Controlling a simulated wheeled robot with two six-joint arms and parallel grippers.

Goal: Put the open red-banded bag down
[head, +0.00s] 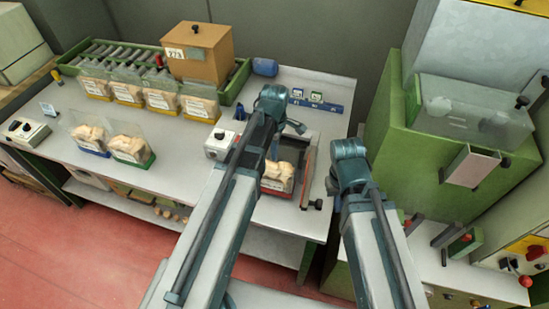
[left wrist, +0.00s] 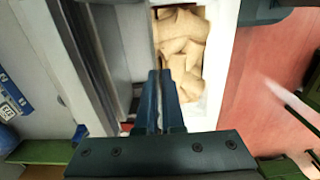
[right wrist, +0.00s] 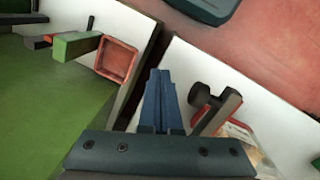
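The red-banded bag (head: 279,177), clear with tan corks inside, is upright at the front right of the bench, partly behind my left arm. The left wrist view looks down into its open top at the corks (left wrist: 184,45). My left gripper (head: 275,150) is at the bag's top edge; its fingers are together there in the left wrist view (left wrist: 160,98) and appear closed on the bag's wall. Whether the bag's base touches the surface is hidden. My right gripper (right wrist: 161,98) is shut and empty, right of the bench's end; part of a bag (right wrist: 238,135) shows beyond it.
A blue-banded bag (head: 88,137) and a green-banded bag (head: 131,148) stand at left. Several yellow-banded bags (head: 128,93) line the back, by a brown box (head: 198,52). A green machine (head: 430,150) stands right.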

